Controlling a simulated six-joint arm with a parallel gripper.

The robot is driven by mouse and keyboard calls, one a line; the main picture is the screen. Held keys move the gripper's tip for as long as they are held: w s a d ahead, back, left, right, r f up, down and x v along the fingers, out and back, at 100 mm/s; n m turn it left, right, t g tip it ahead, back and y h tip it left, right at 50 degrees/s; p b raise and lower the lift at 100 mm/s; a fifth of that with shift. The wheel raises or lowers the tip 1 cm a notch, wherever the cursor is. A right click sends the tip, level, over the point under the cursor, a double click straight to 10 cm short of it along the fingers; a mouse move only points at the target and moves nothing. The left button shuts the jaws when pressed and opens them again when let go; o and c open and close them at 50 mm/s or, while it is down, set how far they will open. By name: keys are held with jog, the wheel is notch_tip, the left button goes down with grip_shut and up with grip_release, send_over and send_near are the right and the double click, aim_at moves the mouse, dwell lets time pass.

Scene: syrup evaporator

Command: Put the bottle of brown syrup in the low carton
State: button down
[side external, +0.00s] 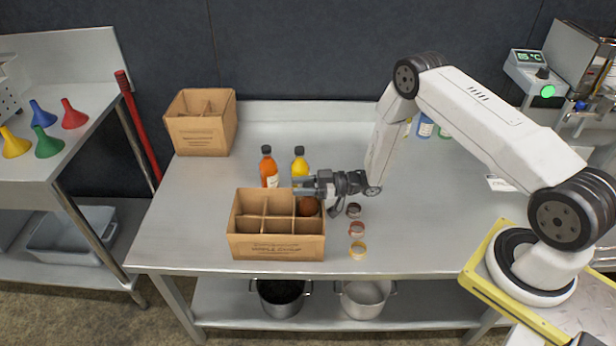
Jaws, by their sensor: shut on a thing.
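The low carton (277,247) stands open at the front of the steel table, divided into several compartments. My gripper (303,187) is over its back right corner, pointing left, and is shut on the bottle of brown syrup (308,207). The bottle's brown body shows below the jaws, at the back right compartment. The gripper hides its upper part, and the carton hides its lower end. I cannot tell whether its base touches the carton floor.
An orange bottle (268,167) and a yellow bottle (300,161) stand close behind the carton and gripper. A taller carton (198,136) is at the back left. The table's left front is clear.

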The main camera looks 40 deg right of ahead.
jog(key=shift+c, duration=1.4)
grip_release()
jog(key=shift+d+r, duration=0.1)
jog(key=v, duration=1.2)
jog(key=shift+w, duration=0.1)
